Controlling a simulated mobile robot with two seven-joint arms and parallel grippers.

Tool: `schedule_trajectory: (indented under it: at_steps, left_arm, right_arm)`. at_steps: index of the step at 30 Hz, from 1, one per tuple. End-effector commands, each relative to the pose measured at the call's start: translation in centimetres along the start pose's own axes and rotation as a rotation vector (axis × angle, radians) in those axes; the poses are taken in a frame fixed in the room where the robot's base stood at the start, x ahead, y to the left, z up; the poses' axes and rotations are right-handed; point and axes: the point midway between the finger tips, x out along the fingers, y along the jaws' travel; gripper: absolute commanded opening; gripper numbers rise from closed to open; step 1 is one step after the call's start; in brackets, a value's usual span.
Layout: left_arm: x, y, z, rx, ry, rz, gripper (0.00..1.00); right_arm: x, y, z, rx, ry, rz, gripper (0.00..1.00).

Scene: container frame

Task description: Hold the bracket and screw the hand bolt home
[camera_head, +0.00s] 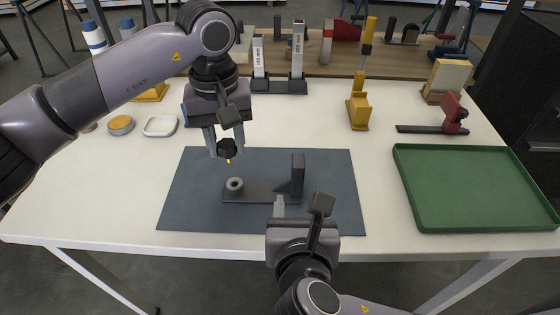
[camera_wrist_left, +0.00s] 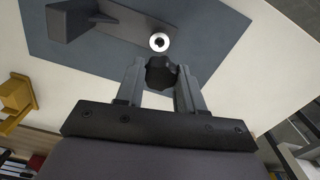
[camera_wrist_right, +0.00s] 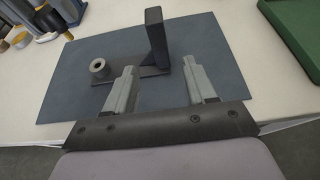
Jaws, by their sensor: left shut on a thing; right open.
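The dark grey bracket (camera_head: 256,191) lies on the blue-grey mat, with an upright plate at its right end and a round boss with a hole (camera_head: 234,184) at its left end. My left gripper (camera_head: 227,150) is shut on the black-knobbed hand bolt (camera_wrist_left: 161,72). It holds the bolt above the boss and slightly to its left in the head view, with the yellowish shank pointing down. My right gripper (camera_wrist_right: 161,88) is open at the near side of the bracket, close to the upright plate. No bracket part is seen gripped between its fingers.
A green tray (camera_head: 408,190) stands on the right of the white table. A red clamp-like tool (camera_head: 451,112), a yellow stand (camera_head: 358,112) and small round dishes (camera_head: 121,125) stand around the mat. The mat's left part (camera_head: 187,200) is clear.

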Motion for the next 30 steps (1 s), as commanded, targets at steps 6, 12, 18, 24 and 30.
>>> schedule_trajectory:
  at_steps: [6, 12, 18, 24, 30]
  left_arm:
    - [-0.1, 0.1, 0.0, 0.000, 0.000, 0.000, 0.13]
    - [-0.1, 0.1, 0.0, 0.000, 0.001, 0.000, 0.13]
    - [0.0, 0.1, 0.0, 0.000, 0.001, 0.000, 0.13]
    - [0.0, 0.0, 0.0, 0.000, 0.000, 0.000, 0.13]
    - [0.0, 0.0, 0.0, 0.000, 0.000, 0.000, 0.13]
  right_arm:
    - [0.0, 0.0, 0.0, 0.000, 0.001, 0.000, 0.55]
    - [0.0, 0.0, 0.0, 0.000, 0.001, 0.000, 0.55]
    - [1.2, -0.1, 0.0, -0.003, -0.001, -0.002, 0.55]
    - [4.7, -0.1, 0.0, -0.003, -0.001, -0.005, 0.55]
    - [8.5, -0.1, 0.0, -0.002, -0.001, -0.003, 0.55]
